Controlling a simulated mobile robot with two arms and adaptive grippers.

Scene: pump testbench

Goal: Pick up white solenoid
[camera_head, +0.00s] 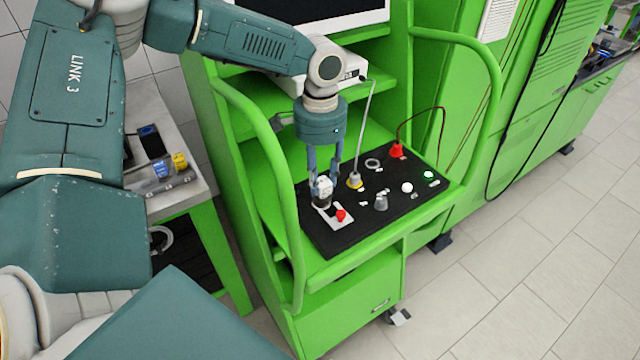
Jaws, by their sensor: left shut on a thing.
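A white solenoid (322,188) with a dark lower part is at the left side of the black panel on the green testbench. My left gripper (324,182) points down from above, its two fingers on either side of the solenoid and shut on it. I cannot tell whether the solenoid touches the panel below it. My right gripper is not in view.
Green rails flank the bench. A side table (160,205) stands at left.

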